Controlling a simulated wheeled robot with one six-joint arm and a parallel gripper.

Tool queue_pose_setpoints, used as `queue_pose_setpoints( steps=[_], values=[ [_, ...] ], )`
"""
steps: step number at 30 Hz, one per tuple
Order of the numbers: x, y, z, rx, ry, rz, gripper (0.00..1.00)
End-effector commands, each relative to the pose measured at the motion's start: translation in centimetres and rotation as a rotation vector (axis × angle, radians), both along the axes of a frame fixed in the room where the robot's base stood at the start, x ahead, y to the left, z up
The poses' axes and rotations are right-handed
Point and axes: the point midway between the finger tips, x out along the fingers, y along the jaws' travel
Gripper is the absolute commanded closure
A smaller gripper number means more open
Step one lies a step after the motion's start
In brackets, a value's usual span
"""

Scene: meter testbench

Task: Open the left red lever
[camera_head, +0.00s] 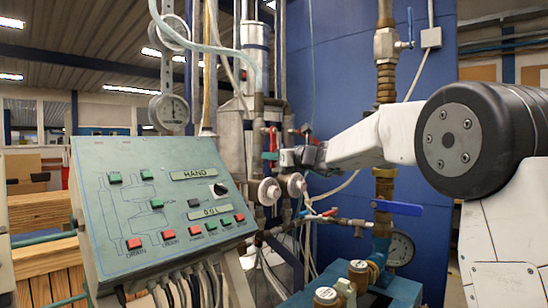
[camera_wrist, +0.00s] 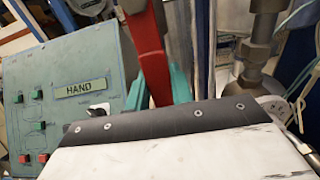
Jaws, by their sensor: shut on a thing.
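The left red lever (camera_head: 272,139) stands upright on the pipework right of the control panel. It shows large in the wrist view (camera_wrist: 148,45), running down from the top edge. My gripper (camera_head: 270,156) reaches in from the right at the lever's lower part. In the wrist view its two green fingers (camera_wrist: 158,88) lie on either side of the lever and are shut on it. The lever's lower end is hidden behind my gripper body.
The green control panel (camera_head: 90,180) with red and green buttons stands close on the left. A blue-handled valve (camera_head: 397,208) and a gauge (camera_head: 400,249) are at the right. Hoses and cables hang around the pipes.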

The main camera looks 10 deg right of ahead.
Motion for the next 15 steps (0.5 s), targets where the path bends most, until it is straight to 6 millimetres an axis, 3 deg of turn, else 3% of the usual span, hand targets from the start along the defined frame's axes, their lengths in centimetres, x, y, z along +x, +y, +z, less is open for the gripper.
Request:
queue_pose_setpoints(
  steps=[14, 15],
  values=[
    [-0.09, 0.18, -0.38, 0.013, 0.016, 0.003, 1.0],
    [-0.09, 0.18, -0.38, 0.013, 0.016, 0.003, 0.69]
  ],
)
